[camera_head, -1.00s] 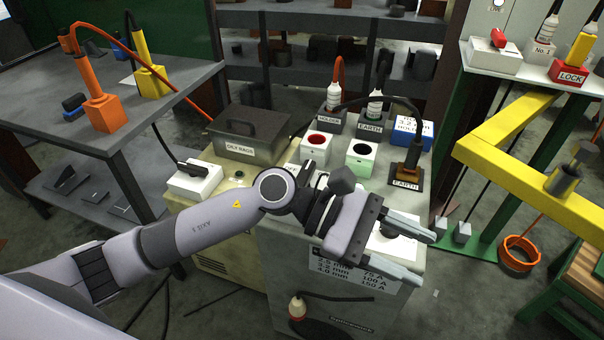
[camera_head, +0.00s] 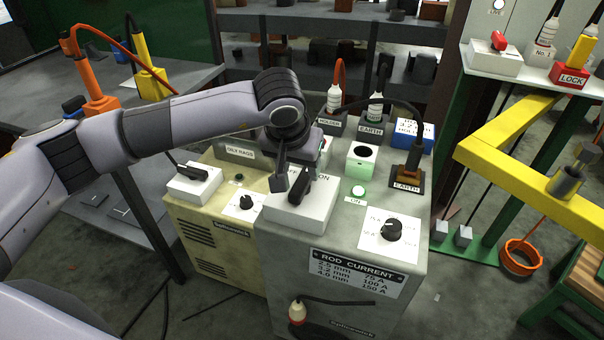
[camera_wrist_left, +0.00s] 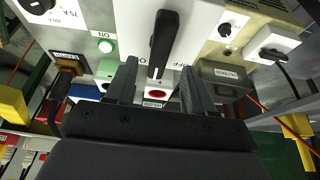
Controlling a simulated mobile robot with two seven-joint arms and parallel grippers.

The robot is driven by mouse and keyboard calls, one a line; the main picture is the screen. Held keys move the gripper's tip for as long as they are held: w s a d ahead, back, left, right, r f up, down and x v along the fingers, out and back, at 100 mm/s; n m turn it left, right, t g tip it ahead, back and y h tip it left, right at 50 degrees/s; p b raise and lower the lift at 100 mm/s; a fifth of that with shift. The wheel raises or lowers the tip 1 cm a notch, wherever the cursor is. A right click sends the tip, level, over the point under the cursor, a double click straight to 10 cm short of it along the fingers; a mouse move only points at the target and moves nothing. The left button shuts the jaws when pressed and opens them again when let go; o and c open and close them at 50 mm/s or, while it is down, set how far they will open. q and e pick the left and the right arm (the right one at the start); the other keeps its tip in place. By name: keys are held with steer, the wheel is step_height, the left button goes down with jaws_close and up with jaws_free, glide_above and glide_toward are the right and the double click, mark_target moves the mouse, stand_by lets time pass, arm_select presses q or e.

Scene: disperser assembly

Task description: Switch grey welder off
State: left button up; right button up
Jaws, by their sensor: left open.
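The grey welder (camera_head: 340,255) stands in the middle of the head view. On its top is a white switch box (camera_head: 310,212) with a black rotary handle (camera_head: 301,187). A green lamp (camera_head: 358,190) beside it, labelled ON, looks bright. My left gripper (camera_head: 288,176) points down at the switch box. In the left wrist view my gripper (camera_wrist_left: 158,78) is open, with its fingers apart and the black handle (camera_wrist_left: 164,42) beyond and between them. An OFF label shows near the handle. Contact with the handle cannot be told. My right gripper is not in view.
A yellowish welder (camera_head: 215,238) stands on the left with its own white switch box (camera_head: 194,182) and dial (camera_head: 246,202). The grey welder's current dial (camera_head: 391,229) is at the front right. A yellow rail (camera_head: 520,185) is to the right.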

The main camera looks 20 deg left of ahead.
mark_target(303, 178)
arm_select(q)
steer(key=shift+x, duration=2.1)
steer(key=shift+d, duration=0.1)
jaws_close()
